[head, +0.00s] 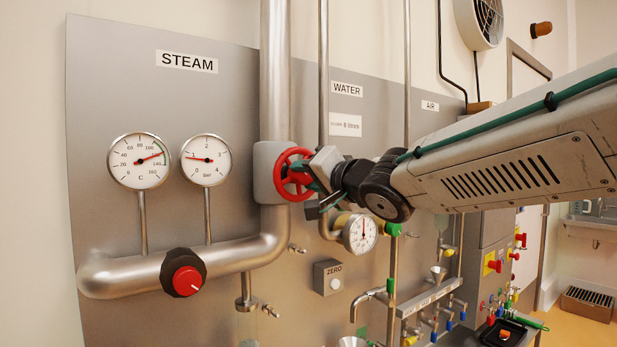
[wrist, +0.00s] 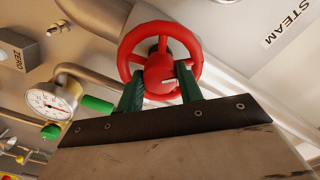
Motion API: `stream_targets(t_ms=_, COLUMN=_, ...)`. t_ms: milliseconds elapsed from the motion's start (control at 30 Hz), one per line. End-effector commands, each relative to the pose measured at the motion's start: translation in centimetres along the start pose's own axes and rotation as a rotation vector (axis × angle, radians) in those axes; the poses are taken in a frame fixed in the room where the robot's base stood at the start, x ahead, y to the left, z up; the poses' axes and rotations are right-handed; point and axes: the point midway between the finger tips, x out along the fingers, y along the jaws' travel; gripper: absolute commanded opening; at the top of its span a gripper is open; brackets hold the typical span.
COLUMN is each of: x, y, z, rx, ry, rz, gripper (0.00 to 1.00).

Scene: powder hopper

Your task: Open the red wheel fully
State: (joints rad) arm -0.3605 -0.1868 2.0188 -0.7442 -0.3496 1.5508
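The red wheel (head: 294,174) is a spoked handwheel on a grey valve body (head: 267,172) on the large steel pipe. In the wrist view the red wheel (wrist: 125,57) faces me, with its hub in the middle. My gripper (head: 315,174) is at the wheel from the right. In the wrist view the two green fingers of my gripper (wrist: 159,72) stand apart, one on each side of the hub, and overlap the lower part of the wheel. I cannot tell whether they press on it. In the head view my gripper hides part of the wheel's right side.
A black and red knob (head: 184,281) sits on the pipe below two gauges (head: 140,161). A smaller gauge (head: 360,233) and the ZERO box (head: 332,279) are below my gripper. A thin vertical pipe (head: 323,80) runs close behind my gripper.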

Motion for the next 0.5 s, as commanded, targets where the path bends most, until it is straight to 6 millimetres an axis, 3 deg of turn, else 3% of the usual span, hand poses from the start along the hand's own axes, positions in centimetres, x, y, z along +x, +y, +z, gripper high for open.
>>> stream_targets(t_ms=500, x=-0.02, y=0.09, z=0.01, rx=-0.154, ry=0.0, rz=0.002, gripper=0.14)
